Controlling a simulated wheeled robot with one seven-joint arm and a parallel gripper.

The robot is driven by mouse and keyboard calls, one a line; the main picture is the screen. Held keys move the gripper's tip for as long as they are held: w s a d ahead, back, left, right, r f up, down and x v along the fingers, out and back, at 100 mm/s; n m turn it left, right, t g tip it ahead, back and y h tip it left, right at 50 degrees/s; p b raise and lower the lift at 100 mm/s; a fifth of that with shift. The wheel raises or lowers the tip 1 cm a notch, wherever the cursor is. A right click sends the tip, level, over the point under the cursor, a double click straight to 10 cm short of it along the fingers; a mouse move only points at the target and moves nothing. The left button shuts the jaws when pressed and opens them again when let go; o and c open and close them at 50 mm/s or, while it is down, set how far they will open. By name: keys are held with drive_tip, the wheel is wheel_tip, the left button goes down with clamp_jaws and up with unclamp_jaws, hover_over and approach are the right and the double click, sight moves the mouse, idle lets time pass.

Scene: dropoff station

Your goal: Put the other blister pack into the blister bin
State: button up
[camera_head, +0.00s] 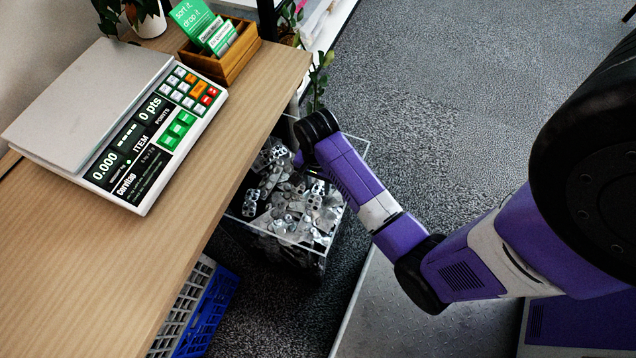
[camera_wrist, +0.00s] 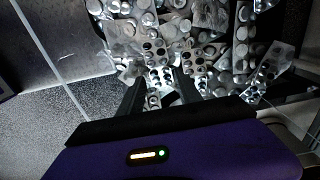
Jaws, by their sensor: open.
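The blister bin (camera_head: 297,240) is a clear-walled box on the floor beside the table, filled with many silver blister packs (camera_head: 300,205). The packs also fill the top of the wrist view (camera_wrist: 200,35). My arm reaches over the bin in the head view, and its end hides part of the contents. In the wrist view my gripper (camera_wrist: 160,85) is open, its two dark fingers pointing at the packs. A pack with dark round cavities (camera_wrist: 158,70) shows between and beyond the fingertips; I cannot tell whether it is apart from the heap. Nothing is visibly held.
A wooden table (camera_head: 120,260) on the left carries a weighing scale (camera_head: 120,120) and a wooden card holder (camera_head: 225,60). A blue crate (camera_head: 205,310) stands under the table edge. A plant (camera_head: 318,80) is behind the bin. Grey carpet is clear at the upper right.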

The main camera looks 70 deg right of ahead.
sight(318, 191)
wheel_tip(318, 191, up, 9)
drive_tip(key=p, duration=0.2)
drive_tip(key=s+a+n+t+h, duration=0.2)
drive_tip(key=s+a+n+t, duration=0.3)
drive_tip(key=a+n+t, duration=0.35)
drive_tip(key=s+a+r+n+t+y, duration=0.1)
drive_tip(key=s+a+r+n+t, duration=0.2)
drive_tip(key=r, duration=0.7)
drive_tip(key=s+a+r+n+t+y, duration=0.1)
drive_tip(key=s+a+r+n+t, duration=0.2)
drive_tip(key=r, duration=0.8)
drive_tip(key=s+a+n, duration=0.2)
drive_tip(key=a+n, duration=0.1)
drive_tip(key=shift+a+t, duration=0.2)
drive_tip(key=shift+t, duration=0.15)
drive_tip(key=shift+r, duration=0.1)
